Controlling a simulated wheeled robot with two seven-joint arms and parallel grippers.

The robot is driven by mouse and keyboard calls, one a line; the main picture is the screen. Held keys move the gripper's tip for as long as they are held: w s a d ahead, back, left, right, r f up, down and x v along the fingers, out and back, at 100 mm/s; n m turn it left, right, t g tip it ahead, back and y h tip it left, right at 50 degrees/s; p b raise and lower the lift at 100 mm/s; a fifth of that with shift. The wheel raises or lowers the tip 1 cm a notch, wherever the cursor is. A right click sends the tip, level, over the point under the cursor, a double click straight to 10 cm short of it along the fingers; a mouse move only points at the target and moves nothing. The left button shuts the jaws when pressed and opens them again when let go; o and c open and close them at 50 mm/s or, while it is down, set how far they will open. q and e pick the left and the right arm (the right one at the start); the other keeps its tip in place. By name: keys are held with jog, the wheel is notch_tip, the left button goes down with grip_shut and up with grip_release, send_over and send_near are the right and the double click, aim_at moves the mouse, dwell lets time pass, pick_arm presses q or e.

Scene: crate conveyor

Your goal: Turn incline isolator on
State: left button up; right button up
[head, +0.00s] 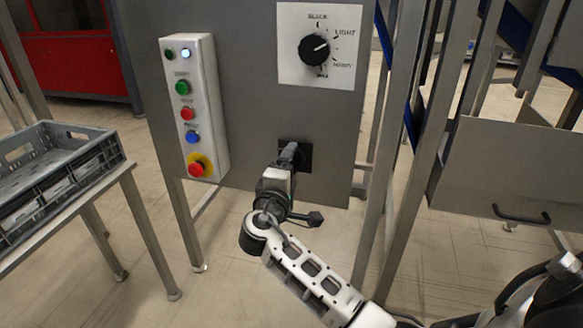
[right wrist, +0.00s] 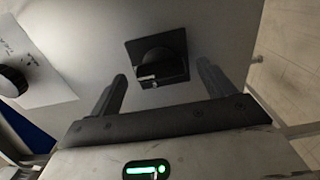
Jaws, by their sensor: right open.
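The isolator is a black rotary switch on a square black plate (head: 304,162), low on the grey panel. In the head view my right gripper (head: 290,152) partly covers it. In the right wrist view the isolator's round knob (right wrist: 158,64) shows between and beyond the fingertips, with a small light mark at its lower edge. My right gripper (right wrist: 162,72) is open, one finger to each side of the knob. The fingers appear apart from the knob, with nothing held. I cannot read any on or off marking. My left gripper is not in view.
The grey panel (head: 245,60) carries a white button box (head: 203,60) at left and a labelled dial (head: 314,49) above the isolator. A grey crate (head: 60,165) rests on a stand at left. Metal posts (head: 400,130) stand close at right.

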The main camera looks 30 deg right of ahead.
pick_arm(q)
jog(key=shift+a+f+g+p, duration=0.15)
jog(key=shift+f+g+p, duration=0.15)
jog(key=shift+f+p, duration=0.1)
pick_arm(e)
jog(key=v, duration=0.6)
jog(key=shift+a, duration=0.2)
jog(key=shift+s, duration=0.15)
jog(key=s+a+f+g+y+p, duration=0.1)
jog(key=s+a+f+y+p, duration=0.3)
jog(key=s+a+y+p, duration=0.65)
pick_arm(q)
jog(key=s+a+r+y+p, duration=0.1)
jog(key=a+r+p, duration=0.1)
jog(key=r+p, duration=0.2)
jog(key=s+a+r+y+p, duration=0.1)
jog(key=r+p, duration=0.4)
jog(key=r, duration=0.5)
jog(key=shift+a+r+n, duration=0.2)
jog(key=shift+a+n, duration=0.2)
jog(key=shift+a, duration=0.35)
pick_arm(e)
jog(key=s+a+r+m+y, duration=0.4)
jog(key=s+r+m+y, duration=0.2)
jog(key=s, duration=0.3)
jog(key=shift+s+r+y, duration=0.35)
jog(key=shift+s+r, duration=0.05)
jog(key=shift+r, duration=0.15)
